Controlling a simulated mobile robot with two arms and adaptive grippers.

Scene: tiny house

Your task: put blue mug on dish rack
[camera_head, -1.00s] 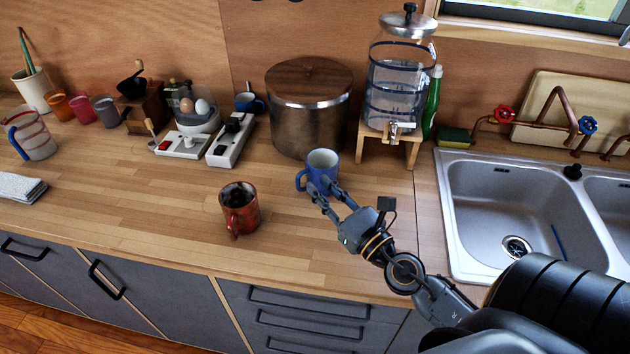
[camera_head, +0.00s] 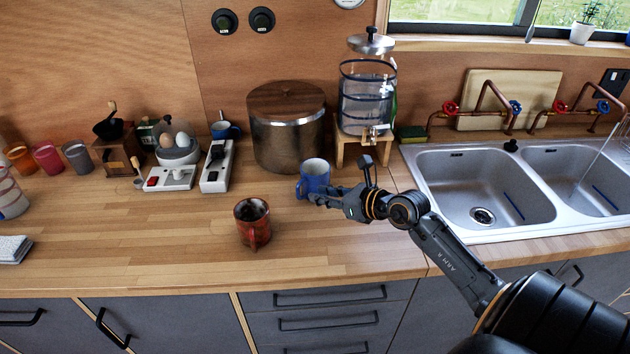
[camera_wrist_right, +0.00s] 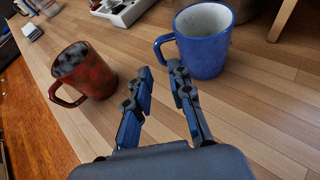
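A blue mug (camera_head: 318,174) with a pale inside stands upright on the wooden counter (camera_head: 170,235), its handle to the left. It also shows in the right wrist view (camera_wrist_right: 207,48), just beyond the fingertips. My right gripper (camera_head: 316,197) is low in front of the mug in the head view. In the wrist view its two fingers (camera_wrist_right: 160,80) are parted with nothing between them, and their tips point at the mug's handle side. A second blue mug (camera_head: 232,130) stands at the back by the wall, partly hidden. My left gripper and a dish rack are not in view.
A red-brown mug (camera_head: 254,228) stands left of the gripper, close by. A large metal pot (camera_head: 288,140) and a water dispenser (camera_head: 366,100) on a wooden stand are behind. A double sink (camera_head: 480,190) lies right.

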